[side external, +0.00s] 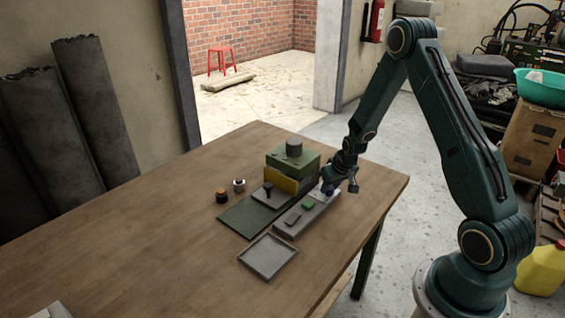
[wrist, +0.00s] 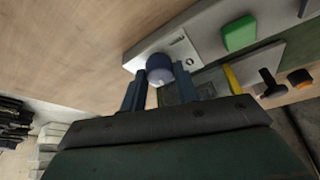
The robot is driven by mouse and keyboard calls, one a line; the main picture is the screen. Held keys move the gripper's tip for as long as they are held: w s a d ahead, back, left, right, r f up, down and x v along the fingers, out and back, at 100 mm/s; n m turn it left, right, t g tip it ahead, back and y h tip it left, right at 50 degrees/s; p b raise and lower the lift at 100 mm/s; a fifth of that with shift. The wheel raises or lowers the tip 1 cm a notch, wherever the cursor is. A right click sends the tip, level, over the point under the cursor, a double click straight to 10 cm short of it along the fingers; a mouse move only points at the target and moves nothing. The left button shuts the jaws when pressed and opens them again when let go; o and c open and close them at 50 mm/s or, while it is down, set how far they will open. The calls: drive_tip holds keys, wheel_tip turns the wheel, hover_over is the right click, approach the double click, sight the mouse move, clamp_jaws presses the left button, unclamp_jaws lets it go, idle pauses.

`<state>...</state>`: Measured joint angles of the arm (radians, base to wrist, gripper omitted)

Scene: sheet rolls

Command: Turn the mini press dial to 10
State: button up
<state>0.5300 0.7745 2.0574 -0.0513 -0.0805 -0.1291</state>
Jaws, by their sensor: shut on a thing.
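The mini press (side external: 293,160) is a dark green block with a yellow band and a round knob on top, standing on the wooden table. Beside it lies a long grey control panel (side external: 297,218); it also shows in the wrist view (wrist: 205,38). A round blue dial (wrist: 159,66) with a pale front sits at the panel's end. My gripper (wrist: 160,90) is shut on the dial, one finger on each side. In the side view my gripper (side external: 331,188) covers that end of the panel. The dial's setting cannot be read.
A green button (side external: 308,205) is on the panel. A dark green plate (side external: 252,212) and an empty grey tray (side external: 268,257) lie nearby. An orange-topped cylinder (side external: 222,196) and a white-topped one (side external: 239,186) stand to the left.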

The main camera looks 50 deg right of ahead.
drive_tip(key=shift+w+a+m+g+h, duration=0.1)
drive_tip(key=shift+m+g+h, duration=0.2)
drive_tip(key=shift+m, duration=0.8)
drive_tip(key=shift+a+m+g+h, duration=0.1)
drive_tip(key=shift+m+h, duration=0.3)
drive_tip(key=shift+m, duration=0.7)
drive_tip(key=shift+d, duration=0.1)
drive_tip(key=o, duration=1)
drive_tip(key=shift+r, duration=0.1)
drive_tip(key=shift+v, duration=6.85)
drive_tip(key=shift+r, duration=0.1)
